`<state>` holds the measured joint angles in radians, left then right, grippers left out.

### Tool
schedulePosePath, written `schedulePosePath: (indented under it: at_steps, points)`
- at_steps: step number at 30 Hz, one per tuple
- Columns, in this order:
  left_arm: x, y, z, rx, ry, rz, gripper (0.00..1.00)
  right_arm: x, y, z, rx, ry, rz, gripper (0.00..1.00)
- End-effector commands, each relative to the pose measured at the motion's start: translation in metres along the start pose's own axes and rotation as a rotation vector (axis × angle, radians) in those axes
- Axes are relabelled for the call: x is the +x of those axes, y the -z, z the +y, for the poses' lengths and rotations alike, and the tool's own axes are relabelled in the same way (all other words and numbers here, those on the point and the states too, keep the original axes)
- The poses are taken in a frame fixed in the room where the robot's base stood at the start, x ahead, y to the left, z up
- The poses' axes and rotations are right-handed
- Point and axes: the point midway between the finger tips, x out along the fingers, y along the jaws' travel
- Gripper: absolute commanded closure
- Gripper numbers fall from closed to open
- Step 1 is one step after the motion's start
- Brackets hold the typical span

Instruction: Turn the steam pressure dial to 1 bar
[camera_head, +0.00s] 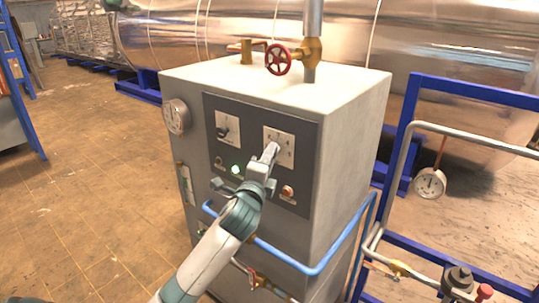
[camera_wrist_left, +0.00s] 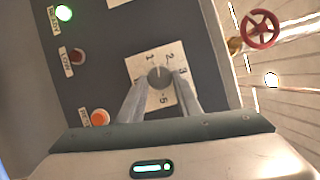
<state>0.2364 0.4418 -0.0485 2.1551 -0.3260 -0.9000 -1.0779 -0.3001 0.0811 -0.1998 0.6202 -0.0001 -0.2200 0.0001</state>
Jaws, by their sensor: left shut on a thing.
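The steam pressure dial is a small dark knob (camera_wrist_left: 158,74) on a square white numbered plate (camera_wrist_left: 139,66) in the left wrist view. The numbers 1, 2, 3 and 5 can be read around it; where the knob points is too small to tell. In the head view the plate (camera_head: 287,152) is on the upper right of the dark control panel, and my gripper covers the knob. My left gripper (camera_head: 271,150) reaches it from the front, shut on the knob, with one finger on each side in the wrist view (camera_wrist_left: 159,88). My right gripper is not in view.
A second dial plate (camera_head: 228,126) is left of this one. A lit green lamp (camera_head: 236,169) and an orange button (camera_head: 287,192) sit below. A blue rail (camera_head: 285,257) runs across the cabinet's front. A gauge (camera_head: 176,116) and red valve wheel (camera_head: 278,60) are nearby.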

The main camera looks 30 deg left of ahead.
Motion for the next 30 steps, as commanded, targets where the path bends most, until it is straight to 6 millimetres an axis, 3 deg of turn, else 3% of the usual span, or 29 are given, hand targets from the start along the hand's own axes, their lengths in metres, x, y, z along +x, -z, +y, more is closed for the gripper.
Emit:
schedulePosePath:
  at_steps: [12,30]
  points:
    - [0.0003,-0.0008,-0.0046,-0.27,-0.109,0.0,0.92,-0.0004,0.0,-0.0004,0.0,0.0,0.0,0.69]
    - [0.0004,-0.0012,-0.0042,-0.33,-0.137,-0.001,0.92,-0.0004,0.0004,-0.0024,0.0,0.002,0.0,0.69]
